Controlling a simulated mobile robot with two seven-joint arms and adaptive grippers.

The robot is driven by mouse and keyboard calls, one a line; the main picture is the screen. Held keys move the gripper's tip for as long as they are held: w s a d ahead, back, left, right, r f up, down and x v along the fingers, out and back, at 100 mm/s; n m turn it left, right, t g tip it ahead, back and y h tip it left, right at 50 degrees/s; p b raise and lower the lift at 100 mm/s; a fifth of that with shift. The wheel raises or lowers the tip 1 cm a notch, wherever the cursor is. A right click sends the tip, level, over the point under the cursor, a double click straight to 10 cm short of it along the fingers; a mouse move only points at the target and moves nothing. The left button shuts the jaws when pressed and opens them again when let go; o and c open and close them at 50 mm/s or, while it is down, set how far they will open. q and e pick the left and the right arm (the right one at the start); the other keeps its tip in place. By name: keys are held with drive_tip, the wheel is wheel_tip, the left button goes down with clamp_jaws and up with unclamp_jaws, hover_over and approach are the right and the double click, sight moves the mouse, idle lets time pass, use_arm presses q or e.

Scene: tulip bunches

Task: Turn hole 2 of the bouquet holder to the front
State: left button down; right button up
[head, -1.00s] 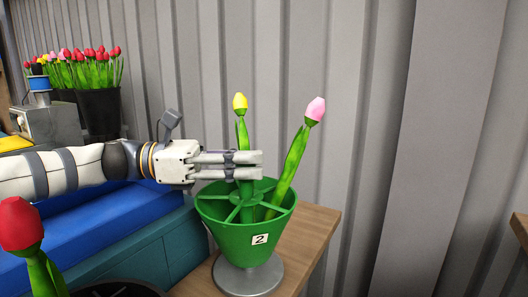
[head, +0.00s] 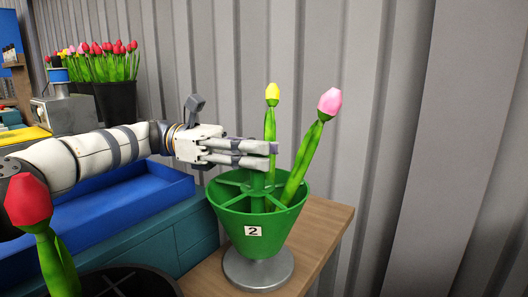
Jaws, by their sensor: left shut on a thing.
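The green bouquet holder (head: 285,224) stands upright on a round grey base. Its white label with the number 2 (head: 253,231) faces the camera, just left of the middle of the cone. Spokes divide the top into holes around a green central post (head: 258,180). A yellow tulip (head: 272,94) and a pink tulip (head: 329,101) stand in the holder, behind and right of the fingers. My right gripper is out of view.
The holder stands on a wooden table (head: 325,222) close to a grey corrugated wall. A blue tray (head: 110,215) lies to the left. A red tulip (head: 27,199) rises from a dark pot at the front left. Several tulips fill a black bucket (head: 117,101) behind.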

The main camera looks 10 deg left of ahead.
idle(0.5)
use_arm(q)
drive_tip(key=c, duration=1.3)
unclamp_jaws()
